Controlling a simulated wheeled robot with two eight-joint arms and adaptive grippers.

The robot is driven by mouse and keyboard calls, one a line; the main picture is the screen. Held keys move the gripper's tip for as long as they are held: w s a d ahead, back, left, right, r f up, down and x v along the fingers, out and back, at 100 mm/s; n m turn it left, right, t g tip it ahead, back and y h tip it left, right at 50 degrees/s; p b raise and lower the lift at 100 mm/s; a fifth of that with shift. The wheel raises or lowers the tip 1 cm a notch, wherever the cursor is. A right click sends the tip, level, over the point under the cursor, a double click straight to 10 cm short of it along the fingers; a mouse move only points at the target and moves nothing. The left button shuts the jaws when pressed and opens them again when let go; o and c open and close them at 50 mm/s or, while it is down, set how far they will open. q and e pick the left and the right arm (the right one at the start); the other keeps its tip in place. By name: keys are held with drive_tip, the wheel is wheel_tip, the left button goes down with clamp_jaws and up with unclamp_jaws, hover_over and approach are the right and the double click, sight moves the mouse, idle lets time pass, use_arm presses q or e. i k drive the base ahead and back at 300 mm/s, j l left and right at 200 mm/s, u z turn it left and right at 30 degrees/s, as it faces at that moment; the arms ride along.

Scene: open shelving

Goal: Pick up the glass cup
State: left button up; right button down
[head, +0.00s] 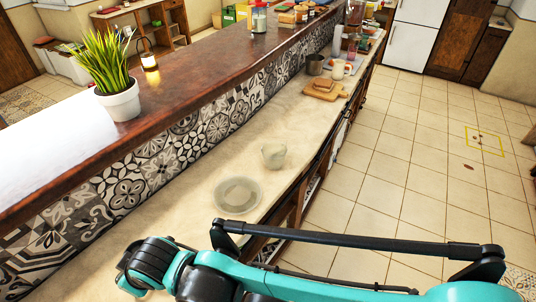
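A clear glass cup (274,155) stands upright on the pale lower counter (200,225), near its right edge. A round glass plate or shallow dish (237,195) lies on the counter just in front of the cup, apart from it. A teal and black arm of mine crosses the bottom of the head view, with a dark joint over the near end of the counter. It is well short of the cup and does not touch it. Neither gripper shows in this view.
A raised brown ledge (190,70) with a patterned tile front runs along the counter's left. It bears a potted plant (118,100) and a lantern (149,60). Farther back on the counter are a wooden board (323,91), a dark pot (315,65) and mugs. Tiled floor lies right.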

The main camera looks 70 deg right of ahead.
sight(274, 153)
drive_tip(key=z, duration=2.55)
drive_tip(key=l+u, duration=0.2)
drive_tip(key=l, duration=0.75)
drive_tip(key=i+l+u, duration=0.15)
drive_tip(key=l, duration=0.2)
drive_tip(key=i+l+u, duration=0.3)
drive_tip(key=l, duration=0.4)
drive_tip(key=i+l+u, duration=0.15)
drive_tip(key=l, duration=0.25)
drive_tip(key=i+l+u, duration=0.1)
drive_tip(key=i, duration=0.3)
drive_tip(key=i+l+u, duration=0.15)
drive_tip(key=i, duration=0.2)
